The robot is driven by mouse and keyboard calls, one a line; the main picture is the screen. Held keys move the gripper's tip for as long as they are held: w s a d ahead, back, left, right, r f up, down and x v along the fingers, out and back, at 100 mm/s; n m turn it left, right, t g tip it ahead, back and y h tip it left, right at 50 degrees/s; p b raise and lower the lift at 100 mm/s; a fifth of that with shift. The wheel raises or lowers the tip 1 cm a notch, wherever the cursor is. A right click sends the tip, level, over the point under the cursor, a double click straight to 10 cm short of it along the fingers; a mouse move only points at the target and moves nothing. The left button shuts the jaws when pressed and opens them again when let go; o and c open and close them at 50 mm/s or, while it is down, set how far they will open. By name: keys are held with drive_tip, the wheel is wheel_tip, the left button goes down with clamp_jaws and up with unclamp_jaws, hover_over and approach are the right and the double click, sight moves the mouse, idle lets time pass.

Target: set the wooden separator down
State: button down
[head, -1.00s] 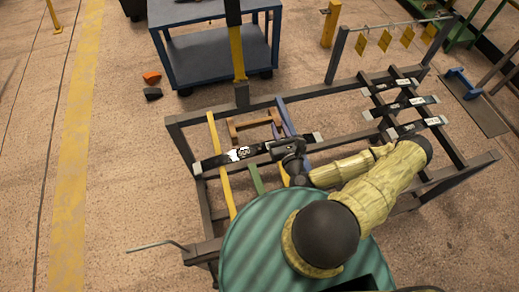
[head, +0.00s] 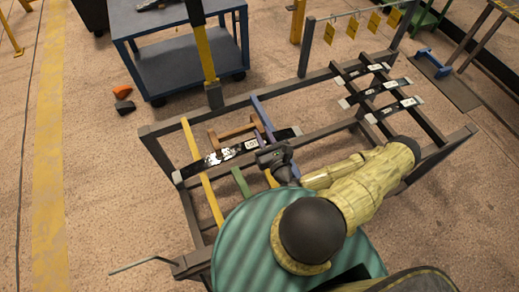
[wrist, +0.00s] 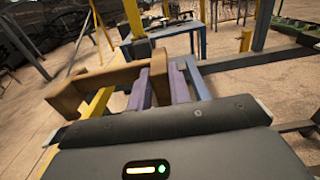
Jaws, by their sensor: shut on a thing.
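The wooden separator (head: 236,131) is a brown piece with a long bar and short legs, over the rack's left part. I cannot tell whether the separator touches the rack.
The grey rack frame (head: 165,152) carries a yellow strip (head: 203,178), a blue strip (head: 264,118) and a black labelled spring (head: 225,155). Several black springs (head: 390,88) lie on the right rails. A blue cart (head: 180,75) stands behind, with floor between it and the rack.

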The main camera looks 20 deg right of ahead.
drive_tip(key=shift+f+b, duration=0.45)
drive_tip(key=shift+f, duration=0.45)
drive_tip(key=shift+f+b, duration=0.75)
drive_tip(key=shift+f, duration=1.6)
drive_tip(key=c, duration=1.3)
unclamp_jaws()
